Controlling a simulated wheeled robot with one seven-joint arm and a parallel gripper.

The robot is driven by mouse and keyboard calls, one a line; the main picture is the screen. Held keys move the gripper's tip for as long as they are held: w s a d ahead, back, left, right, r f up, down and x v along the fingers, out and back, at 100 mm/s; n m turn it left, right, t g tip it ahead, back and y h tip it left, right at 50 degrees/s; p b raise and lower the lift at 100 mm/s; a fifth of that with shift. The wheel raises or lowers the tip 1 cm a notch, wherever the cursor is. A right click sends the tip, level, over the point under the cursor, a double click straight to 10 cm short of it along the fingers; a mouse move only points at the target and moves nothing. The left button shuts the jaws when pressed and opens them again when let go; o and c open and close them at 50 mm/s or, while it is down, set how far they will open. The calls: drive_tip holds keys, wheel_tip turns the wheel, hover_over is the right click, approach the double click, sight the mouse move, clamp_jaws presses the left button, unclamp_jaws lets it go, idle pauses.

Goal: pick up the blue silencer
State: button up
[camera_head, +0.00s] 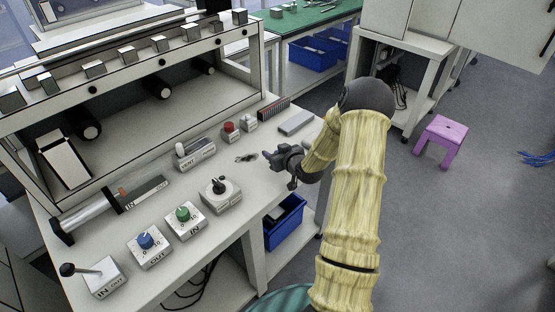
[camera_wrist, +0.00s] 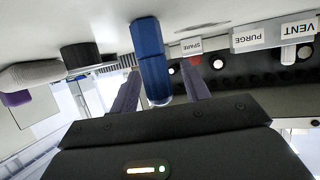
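The blue silencer (camera_wrist: 150,58) shows in the wrist view as a blue faceted cylinder with a pale, clear-looking end. The picture is upside down, and the silencer's blue end is toward the white bench top (camera_wrist: 60,20). My gripper (camera_wrist: 161,76) is open, with one dark finger on each side of the silencer. A gap shows between the silencer and the right finger; the left finger is close to it, and I cannot tell if it touches. In the head view my gripper (camera_head: 270,159) is low over the bench's right part. The silencer cannot be made out there.
A black cylinder (camera_wrist: 82,54) and a grey rounded thing (camera_wrist: 32,73) are to the left in the wrist view. The vent switch box (camera_head: 195,154), a black-knob box (camera_head: 220,192) and a grey block (camera_head: 296,123) stand around my gripper. A blue bin (camera_head: 285,222) is below the bench edge.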

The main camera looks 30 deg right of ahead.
drive_tip(key=c, duration=0.9)
wheel_tip(320, 180, up, 18)
drive_tip(key=shift+p, duration=0.6)
clamp_jaws()
